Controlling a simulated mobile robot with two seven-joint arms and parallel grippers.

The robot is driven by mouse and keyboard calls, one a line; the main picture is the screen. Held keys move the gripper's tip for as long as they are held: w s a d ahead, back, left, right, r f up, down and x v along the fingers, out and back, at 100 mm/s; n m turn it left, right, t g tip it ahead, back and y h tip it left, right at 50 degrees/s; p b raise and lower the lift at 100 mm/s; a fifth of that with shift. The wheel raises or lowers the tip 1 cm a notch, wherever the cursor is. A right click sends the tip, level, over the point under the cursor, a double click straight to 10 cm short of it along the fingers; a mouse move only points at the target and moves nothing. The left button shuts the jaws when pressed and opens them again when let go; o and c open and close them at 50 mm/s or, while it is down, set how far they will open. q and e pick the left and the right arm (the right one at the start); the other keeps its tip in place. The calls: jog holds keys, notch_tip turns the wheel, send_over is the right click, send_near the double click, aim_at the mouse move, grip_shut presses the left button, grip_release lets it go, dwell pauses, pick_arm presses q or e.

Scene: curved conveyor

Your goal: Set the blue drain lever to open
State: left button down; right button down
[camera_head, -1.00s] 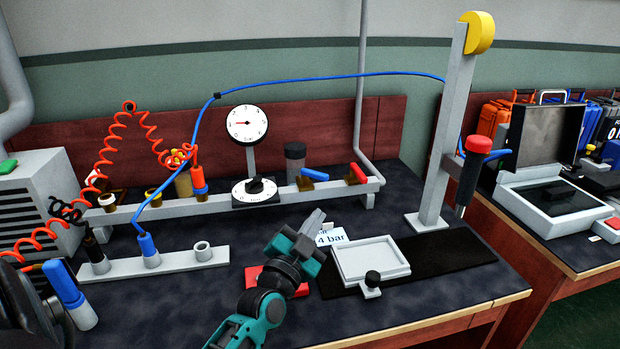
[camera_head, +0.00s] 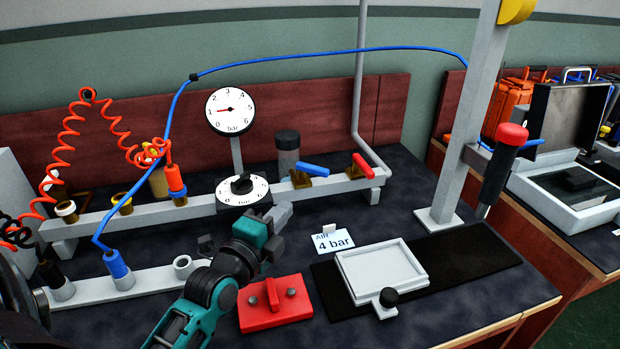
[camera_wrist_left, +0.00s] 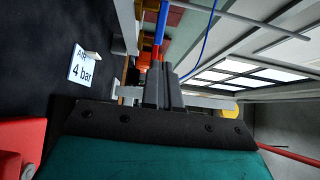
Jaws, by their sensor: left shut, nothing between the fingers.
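The blue lever (camera_head: 313,169) sits on a brass valve on the grey rail behind my left gripper. Its handle points to the right, roughly along the rail. My left gripper (camera_head: 280,212) is shut and empty, in front of the rail and below-left of the lever in the picture, apart from it. In the left wrist view the shut fingers (camera_wrist_left: 164,72) stand below a blue piece (camera_wrist_left: 161,24) and a red piece; I cannot tell surely which parts these are. My right gripper is not in view.
A red lever (camera_head: 363,167) is right of the blue one on the rail (camera_head: 340,186). A regulator dial (camera_head: 242,190) and gauge (camera_head: 230,111) stand left. A card reading "AIR 4 bar" (camera_head: 332,240), red block (camera_head: 275,304) and grey tray (camera_head: 382,272) lie in front.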

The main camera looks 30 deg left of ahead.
aim_at(318, 173)
pick_arm(q)
jog(key=w, duration=0.4)
jog(key=w+a+b, duration=0.1)
jog(key=w, duration=0.7)
jog(key=shift+a, duration=0.15)
jog(key=shift+w, duration=0.35)
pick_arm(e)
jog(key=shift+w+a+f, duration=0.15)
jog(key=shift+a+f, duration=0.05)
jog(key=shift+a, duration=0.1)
